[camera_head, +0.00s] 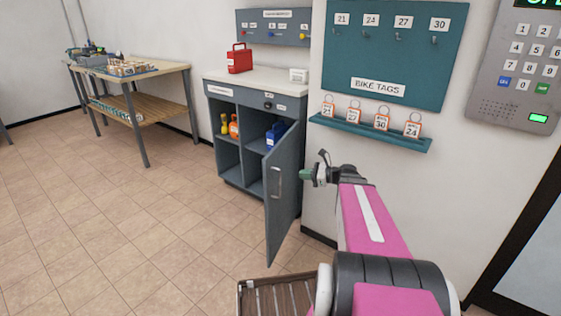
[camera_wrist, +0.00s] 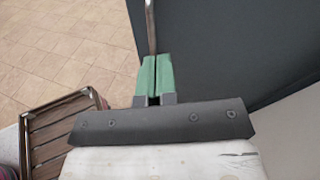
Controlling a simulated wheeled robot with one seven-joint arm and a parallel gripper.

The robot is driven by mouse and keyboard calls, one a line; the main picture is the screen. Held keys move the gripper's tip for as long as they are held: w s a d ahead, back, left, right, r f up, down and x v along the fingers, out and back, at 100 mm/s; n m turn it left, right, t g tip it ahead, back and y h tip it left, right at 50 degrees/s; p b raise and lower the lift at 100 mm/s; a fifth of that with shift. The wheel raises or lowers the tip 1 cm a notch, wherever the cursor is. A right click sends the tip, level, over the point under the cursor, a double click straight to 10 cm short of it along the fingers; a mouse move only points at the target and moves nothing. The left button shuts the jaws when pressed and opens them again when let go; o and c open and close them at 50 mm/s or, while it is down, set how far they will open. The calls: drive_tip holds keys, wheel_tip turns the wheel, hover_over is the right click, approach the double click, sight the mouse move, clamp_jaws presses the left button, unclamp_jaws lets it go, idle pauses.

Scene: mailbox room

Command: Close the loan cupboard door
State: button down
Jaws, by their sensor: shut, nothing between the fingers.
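The grey loan cupboard (camera_head: 230,176) stands against the wall with its front open and its shelves showing. Its door (camera_head: 285,205) stands swung out toward me, with a metal handle (camera_head: 277,183) near its free edge. The dark door panel (camera_wrist: 240,50) also fills the upper right of the wrist view. My gripper (camera_head: 306,175) is shut and empty, beside the door on its right in the head view. Its green fingertips (camera_wrist: 155,62) are together in the wrist view, close to a thin metal strip that looks like the handle. I cannot tell whether they touch.
A slatted brown crate or basket (camera_head: 278,295) is low in front of me. A wooden workbench (camera_head: 150,115) stands at the back left. A teal tag shelf (camera_head: 370,132) juts from the wall above my gripper. Open tiled floor lies left of the door.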

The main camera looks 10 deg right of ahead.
drive_tip(key=w+d+r+m+t+y, duration=0.1)
drive_tip(key=w+d+r+m+t, duration=0.1)
drive_tip(key=d+r+m, duration=0.1)
approach(275, 159)
drive_tip(key=x, duration=0.7)
drive_tip(key=shift+w+d, duration=0.1)
drive_tip(key=shift+w+a, duration=0.1)
drive_tip(key=shift+a, duration=0.2)
